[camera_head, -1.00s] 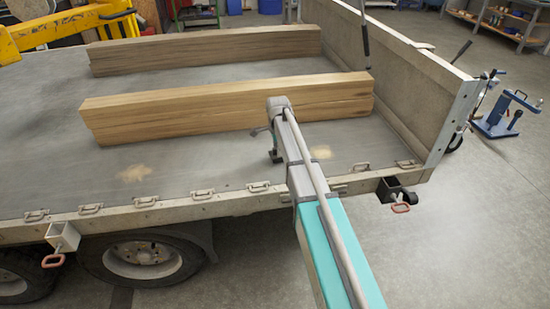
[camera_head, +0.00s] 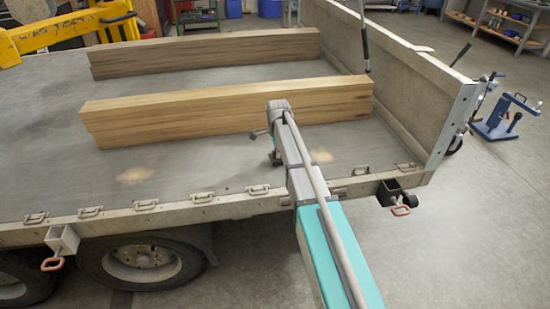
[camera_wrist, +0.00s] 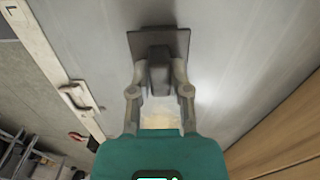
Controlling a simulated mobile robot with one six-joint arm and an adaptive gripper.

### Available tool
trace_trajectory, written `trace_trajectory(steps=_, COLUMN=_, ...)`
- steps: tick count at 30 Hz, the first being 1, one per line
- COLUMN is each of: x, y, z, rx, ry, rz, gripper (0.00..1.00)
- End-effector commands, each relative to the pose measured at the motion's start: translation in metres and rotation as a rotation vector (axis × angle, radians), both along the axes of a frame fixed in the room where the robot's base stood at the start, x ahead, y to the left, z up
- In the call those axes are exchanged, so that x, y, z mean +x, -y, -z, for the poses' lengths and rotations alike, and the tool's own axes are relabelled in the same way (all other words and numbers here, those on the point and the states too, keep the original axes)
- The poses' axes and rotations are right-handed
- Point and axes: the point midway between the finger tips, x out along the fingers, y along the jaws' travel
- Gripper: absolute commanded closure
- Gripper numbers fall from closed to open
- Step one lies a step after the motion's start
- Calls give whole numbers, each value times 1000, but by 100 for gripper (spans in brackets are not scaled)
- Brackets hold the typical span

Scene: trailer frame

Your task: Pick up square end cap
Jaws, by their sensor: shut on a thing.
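The square end cap (camera_wrist: 179,39) shows in the wrist view as a dark square plate with a dark block-like stub on it. My gripper (camera_wrist: 160,82) has its two fingers closed on the sides of the stub, and the plate extends beyond the fingertips. In the head view my gripper is mostly hidden behind my arm, low over the trailer bed near the front timber. The cap cannot be made out clearly there. I cannot tell whether it touches the bed.
A side board (camera_head: 405,75) rises at the right. Tie-down handles line the near edge (camera_head: 146,205). The bed left of my arm is clear.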

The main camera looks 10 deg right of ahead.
Motion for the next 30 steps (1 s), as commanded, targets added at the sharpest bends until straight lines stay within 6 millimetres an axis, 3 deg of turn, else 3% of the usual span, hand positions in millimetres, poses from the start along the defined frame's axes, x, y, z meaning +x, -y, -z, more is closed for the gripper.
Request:
trace_trajectory(steps=11, x=0, y=0, z=-9, rx=0, ry=0, rz=0, gripper=100)
trace_trajectory(steps=21, x=-1, y=0, z=-38, rx=0, ry=0, rz=-1, gripper=100)
trace_trajectory(steps=30, x=-32, y=6, z=-73, rx=0, ry=0, rz=-1, gripper=100)
